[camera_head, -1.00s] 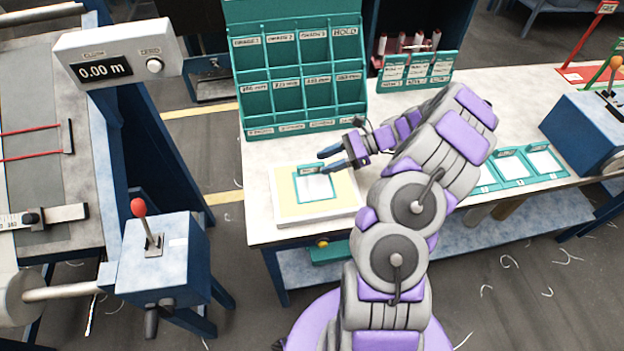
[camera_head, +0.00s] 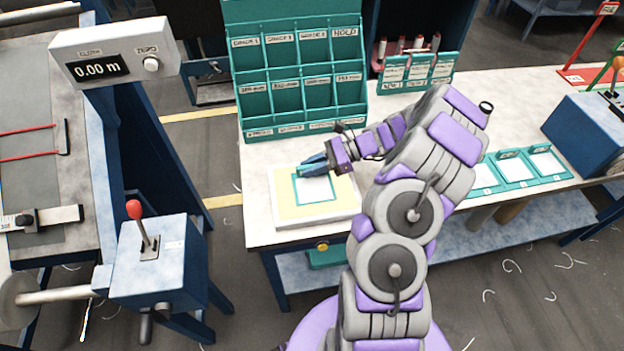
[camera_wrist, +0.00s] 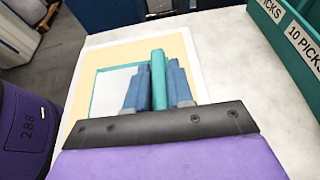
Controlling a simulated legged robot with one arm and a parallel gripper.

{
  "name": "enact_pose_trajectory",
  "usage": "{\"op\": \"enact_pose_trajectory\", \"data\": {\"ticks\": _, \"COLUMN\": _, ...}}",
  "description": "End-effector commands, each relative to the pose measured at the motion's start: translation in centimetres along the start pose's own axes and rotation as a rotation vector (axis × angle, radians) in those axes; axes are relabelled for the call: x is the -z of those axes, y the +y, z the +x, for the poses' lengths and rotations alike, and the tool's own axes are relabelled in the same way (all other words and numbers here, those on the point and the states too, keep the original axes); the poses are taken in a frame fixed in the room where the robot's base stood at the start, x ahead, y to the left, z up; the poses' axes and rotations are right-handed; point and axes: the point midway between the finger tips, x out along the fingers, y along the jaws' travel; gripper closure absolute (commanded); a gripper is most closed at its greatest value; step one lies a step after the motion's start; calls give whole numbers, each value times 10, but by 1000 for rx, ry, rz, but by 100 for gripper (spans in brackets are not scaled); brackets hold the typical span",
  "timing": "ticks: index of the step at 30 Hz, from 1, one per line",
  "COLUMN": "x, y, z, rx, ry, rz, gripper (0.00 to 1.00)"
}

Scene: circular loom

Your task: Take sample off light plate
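The sample (camera_head: 315,190) is a white square in a teal frame with an upright teal tab at its far edge. It lies on the light plate (camera_head: 290,212), a pale yellow panel with a white border at the bench's left end. My gripper (camera_head: 304,168) reaches in from the right at the tab. In the wrist view, the blue fingers of my gripper (camera_wrist: 158,84) are closed on both sides of the teal tab. The sample's white face (camera_wrist: 112,92) shows to the left of the fingers, and the fingers hide part of the sample.
A teal rack (camera_head: 300,85) of labelled pockets stands behind the plate. More teal-framed samples (camera_head: 515,170) lie on the bench to the right. A blue lever box (camera_head: 160,270) stands at the left. Bare bench (camera_head: 255,170) shows around the plate.

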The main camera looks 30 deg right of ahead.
Motion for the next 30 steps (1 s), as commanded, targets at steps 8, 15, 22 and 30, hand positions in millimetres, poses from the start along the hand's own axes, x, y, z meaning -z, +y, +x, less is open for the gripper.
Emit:
{"op": "enact_pose_trajectory", "data": {"ticks": 8, "x": 0, "y": 0, "z": 0, "rx": 0, "ry": 1, "rz": 0, "gripper": 100}}
{"op": "enact_pose_trajectory", "data": {"ticks": 15, "x": 0, "y": 0, "z": 0, "rx": 0, "ry": 1, "rz": 0, "gripper": 100}}
{"op": "enact_pose_trajectory", "data": {"ticks": 22, "x": -9, "y": 0, "z": -3, "rx": 1, "ry": 1, "rz": -2, "gripper": 100}}
{"op": "enact_pose_trajectory", "data": {"ticks": 30, "x": -36, "y": 5, "z": -18, "rx": 3, "ry": 0, "rz": 0, "gripper": 100}}
